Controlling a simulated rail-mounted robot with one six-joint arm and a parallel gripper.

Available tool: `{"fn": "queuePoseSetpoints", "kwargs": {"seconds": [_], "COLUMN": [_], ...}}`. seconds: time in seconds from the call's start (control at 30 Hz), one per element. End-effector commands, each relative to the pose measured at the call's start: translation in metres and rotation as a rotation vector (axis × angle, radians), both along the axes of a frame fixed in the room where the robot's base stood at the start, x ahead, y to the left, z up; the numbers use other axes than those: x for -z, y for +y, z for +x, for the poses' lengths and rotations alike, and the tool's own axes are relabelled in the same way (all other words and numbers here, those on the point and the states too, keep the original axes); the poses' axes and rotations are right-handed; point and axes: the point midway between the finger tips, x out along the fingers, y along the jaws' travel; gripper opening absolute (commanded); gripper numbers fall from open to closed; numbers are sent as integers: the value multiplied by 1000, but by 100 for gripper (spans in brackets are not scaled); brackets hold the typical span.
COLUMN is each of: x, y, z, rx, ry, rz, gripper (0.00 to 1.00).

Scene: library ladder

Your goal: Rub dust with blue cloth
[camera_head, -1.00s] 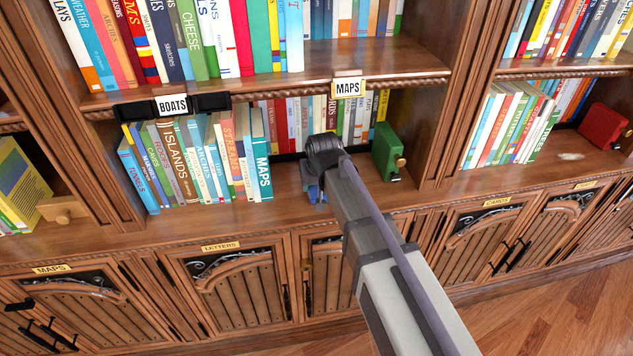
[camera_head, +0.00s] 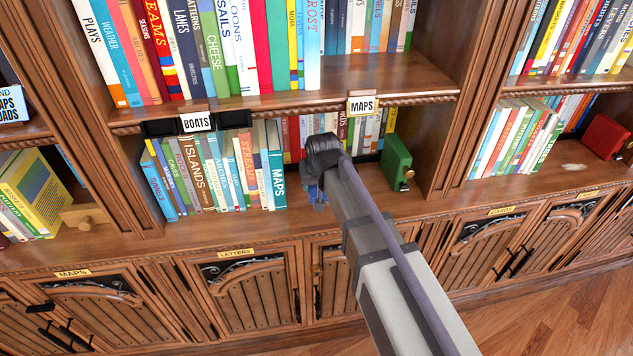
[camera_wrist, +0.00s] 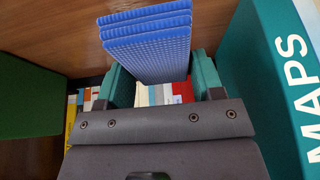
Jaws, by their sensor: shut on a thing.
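The blue cloth (camera_wrist: 150,45) is folded in layers with a dotted weave. My gripper (camera_wrist: 163,85) is shut on it, its two teal fingers on either side of the cloth. In the head view the gripper (camera_head: 316,190) is at the lower shelf, between the teal MAPS book (camera_head: 277,180) and a green bookend (camera_head: 397,162); my arm hides much of it, and only a bit of blue shows. A pale dust patch (camera_head: 573,167) lies on the lower shelf of the right bay, left of a red bookend (camera_head: 604,137).
The MAPS book also stands close at the right in the wrist view (camera_wrist: 285,80). A wooden upright (camera_head: 452,120) separates this bay from the right bay. The upper shelf edge with the MAPS label (camera_head: 362,105) is above my gripper. Shelf surface around the dust is bare.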

Motion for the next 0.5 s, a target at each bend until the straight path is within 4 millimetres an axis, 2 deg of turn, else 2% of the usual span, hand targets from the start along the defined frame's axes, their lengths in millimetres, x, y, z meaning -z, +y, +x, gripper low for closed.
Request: {"fn": "queuePoseSetpoints", "kwargs": {"seconds": [0.03, 0.23, 0.5], "x": [-10, -27, -31], "y": [0, -2, -2], "z": [0, 0, 1], "rx": [1, 2, 3], "ry": [0, 0, 1], "rz": [0, 0, 0], "gripper": [42, 42, 42]}}
